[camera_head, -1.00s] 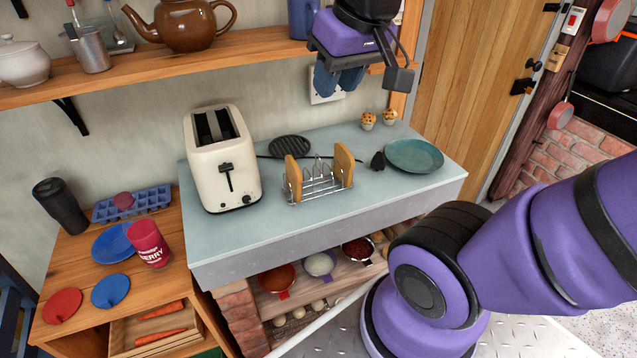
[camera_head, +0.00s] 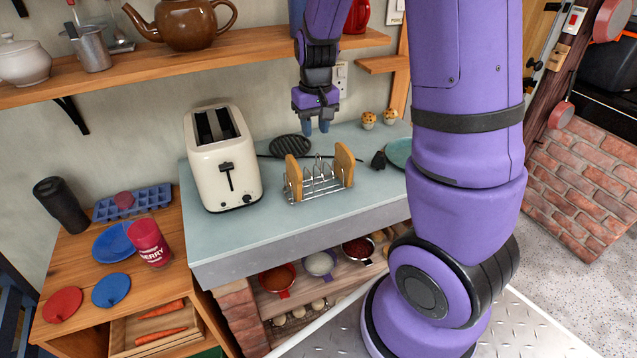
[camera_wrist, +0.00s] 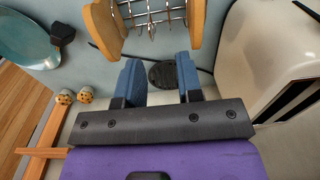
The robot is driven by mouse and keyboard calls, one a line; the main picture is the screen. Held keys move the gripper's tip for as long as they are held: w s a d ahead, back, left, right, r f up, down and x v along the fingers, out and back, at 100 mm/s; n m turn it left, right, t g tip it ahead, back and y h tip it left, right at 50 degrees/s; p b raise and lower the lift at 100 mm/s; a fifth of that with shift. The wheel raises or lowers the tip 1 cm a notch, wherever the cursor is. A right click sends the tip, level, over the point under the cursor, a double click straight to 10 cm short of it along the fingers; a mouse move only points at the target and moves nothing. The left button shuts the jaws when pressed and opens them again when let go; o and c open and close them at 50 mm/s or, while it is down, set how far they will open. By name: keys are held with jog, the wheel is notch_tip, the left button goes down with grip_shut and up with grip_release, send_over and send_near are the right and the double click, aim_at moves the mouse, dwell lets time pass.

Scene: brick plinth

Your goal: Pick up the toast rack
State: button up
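The toast rack (camera_head: 318,184) is a silver wire rack with a slice of toast at each end, standing upright on the blue-grey counter. In the wrist view the toast rack (camera_wrist: 150,18) shows at the top, beyond the fingertips, partly cut off by the frame. My gripper (camera_head: 316,128) points down above and behind the rack, near the wall. In the wrist view my gripper (camera_wrist: 160,75) has its two blue fingers apart with nothing between them. The fingers do not touch the rack.
A cream toaster (camera_head: 222,160) stands left of the rack. A dark round trivet (camera_head: 290,146) lies behind it. A teal plate (camera_head: 398,153) is at right, partly hidden by my arm. Two muffins (camera_head: 379,118) sit at the back. A wooden shelf (camera_head: 270,53) runs above the counter.

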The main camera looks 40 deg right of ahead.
jog(key=f, duration=0.2)
send_over(318, 168)
notch_tip(318, 168, down, 5)
jog(key=shift+f, duration=2.75)
grip_shut()
